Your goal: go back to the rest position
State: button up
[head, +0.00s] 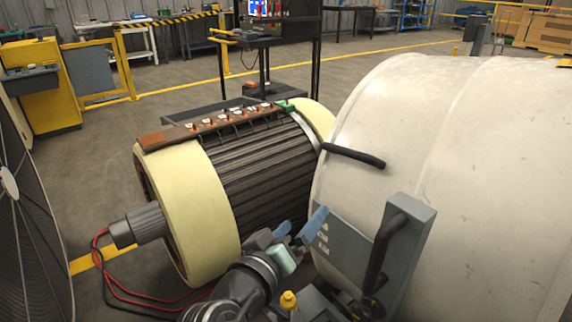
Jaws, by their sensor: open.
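My gripper (299,226) is in the lower middle of the head view, its two blue fingertips apart with nothing seen between them. It is in front of the dark ribbed middle of the rotor (265,170), close to the left edge of a large white drum (430,140). I cannot tell whether it touches either. The rotor lies on its side, with cream end bands (195,210) and a grey shaft (138,226) at the left. A brown strip (210,125) with several copper-coloured terminals runs along its top. The rotor's underside is partly hidden by my arm.
A black handle (353,156) and a grey bracket (400,250) stick out from the drum near my gripper. Red and black cables (100,270) lie at the lower left beside a round grille (30,220). Open floor (90,160) shows left of the rotor.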

notch_tip(320, 180, up, 14)
jog(key=m+t+y, duration=0.2)
jog(key=t, duration=0.2)
jog(key=s+a+r+t+y+p, duration=0.1)
jog(key=s+r+t+y, duration=0.3)
jog(key=s+r, duration=0.7)
jog(key=s+a+r+t+y, duration=0.1)
jog(key=s+r+t, duration=0.5)
jog(key=r, duration=0.9)
notch_tip(320, 180, up, 37)
jog(key=g+p, duration=0.1)
jog(key=p, duration=3.6)
jog(key=shift+w+a+f+m, duration=0.2)
jog(key=shift+m, duration=0.2)
